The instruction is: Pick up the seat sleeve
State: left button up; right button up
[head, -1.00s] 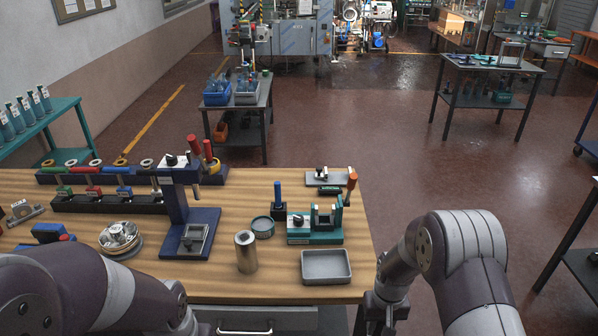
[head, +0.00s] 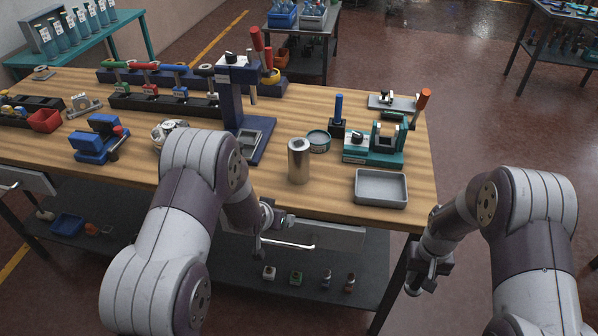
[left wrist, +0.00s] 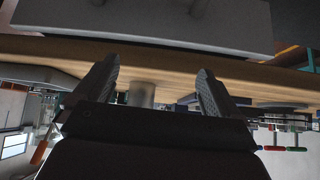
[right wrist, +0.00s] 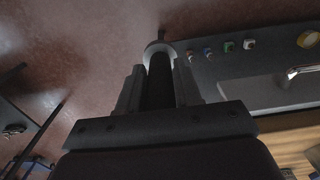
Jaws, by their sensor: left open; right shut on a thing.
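My right gripper (right wrist: 158,82) is shut on a dark cylindrical piece (right wrist: 160,85) with a pale round end, seen between the fingers in the right wrist view. In the head view my right gripper (head: 424,275) is past the table's right front corner, below the top. I cannot tell whether the held piece is the seat sleeve. My left gripper (left wrist: 158,78) is open and empty; in the head view it (head: 275,218) is by the table's front edge. A steel cylinder (head: 299,162) stands upright on the table, apart from both grippers.
A grey tray (head: 381,203) lies at the table's front right, with a teal fixture (head: 373,158) behind it. A dark blue press (head: 232,95) stands left of the steel cylinder. Several small parts stand on the lower shelf (head: 330,250). A drawer handle (head: 288,243) juts out near my left gripper.

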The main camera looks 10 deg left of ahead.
aim_at(295, 168)
pick_arm(q)
jog(key=w+d+r+t+h, duration=0.1)
jog(key=w+d+r+t, duration=0.1)
jog(key=w+r+t, duration=0.45)
pick_arm(e)
jog(key=shift+r+p, duration=0.2)
jog(key=shift+p, duration=0.2)
pick_arm(q)
jog(key=shift+g, duration=0.65)
jog(key=p+x, duration=0.1)
jog(key=x, duration=0.3)
jog(key=p+x, duration=0.1)
jog(key=x, duration=0.3)
jog(key=p+x, duration=0.1)
jog(key=x, duration=0.3)
jog(key=shift+w+r, duration=0.3)
jog(key=shift+w, duration=0.05)
pick_arm(e)
notch_tip(295, 168, up, 3)
jog(key=shift+s+f, duration=0.1)
pick_arm(q)
jog(key=shift+w+f, duration=0.2)
jog(key=shift+w, duration=0.1)
jog(key=shift+s+r, duration=0.1)
jog(key=c, duration=1.3)
jog(key=shift+r, duration=0.1)
